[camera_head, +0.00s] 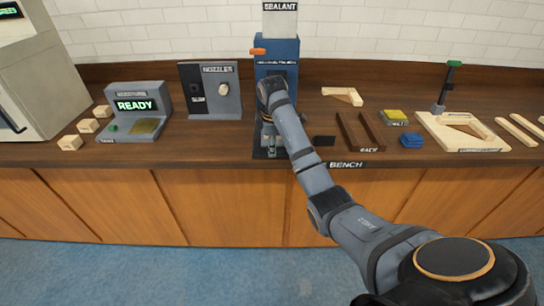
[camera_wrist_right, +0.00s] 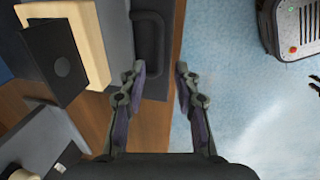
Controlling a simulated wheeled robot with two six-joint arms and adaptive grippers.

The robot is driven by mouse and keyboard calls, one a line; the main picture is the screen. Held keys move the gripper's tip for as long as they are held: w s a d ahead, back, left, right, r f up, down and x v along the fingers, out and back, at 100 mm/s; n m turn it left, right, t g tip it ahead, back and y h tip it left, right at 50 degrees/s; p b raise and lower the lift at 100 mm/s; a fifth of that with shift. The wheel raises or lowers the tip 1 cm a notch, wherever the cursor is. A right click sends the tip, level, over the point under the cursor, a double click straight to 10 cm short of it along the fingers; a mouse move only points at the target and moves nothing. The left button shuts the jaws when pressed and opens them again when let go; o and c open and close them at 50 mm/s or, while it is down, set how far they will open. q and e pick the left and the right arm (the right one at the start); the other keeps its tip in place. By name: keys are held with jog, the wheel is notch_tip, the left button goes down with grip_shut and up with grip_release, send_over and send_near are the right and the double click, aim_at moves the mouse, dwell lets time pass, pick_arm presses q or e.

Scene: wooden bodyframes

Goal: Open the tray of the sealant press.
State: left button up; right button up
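The sealant press (camera_head: 277,62) stands at the back of the bench, with a blue body and a white SEALANT container on top. My right gripper (camera_head: 268,140) is low in front of it, and my arm hides much of its lower part. In the right wrist view my right gripper (camera_wrist_right: 160,68) has its two fingers apart, with nothing clearly held. A dark grey panel with a raised loop-like outline (camera_wrist_right: 150,45), which looks like the tray front, lies just ahead of and partly between the fingertips. I cannot tell if they touch it. My left gripper is not in view.
The NOZZLES box (camera_head: 222,90) and a READY console (camera_head: 137,110) stand left of the press. Right of it are a dark rack (camera_head: 361,131), blue sponge-like pieces (camera_head: 411,139) and a wooden frame jig (camera_head: 490,143). The blue floor (camera_head: 130,275) in front is clear.

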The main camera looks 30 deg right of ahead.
jog(key=shift+w+f, duration=0.15)
jog(key=shift+f, duration=0.35)
grip_shut()
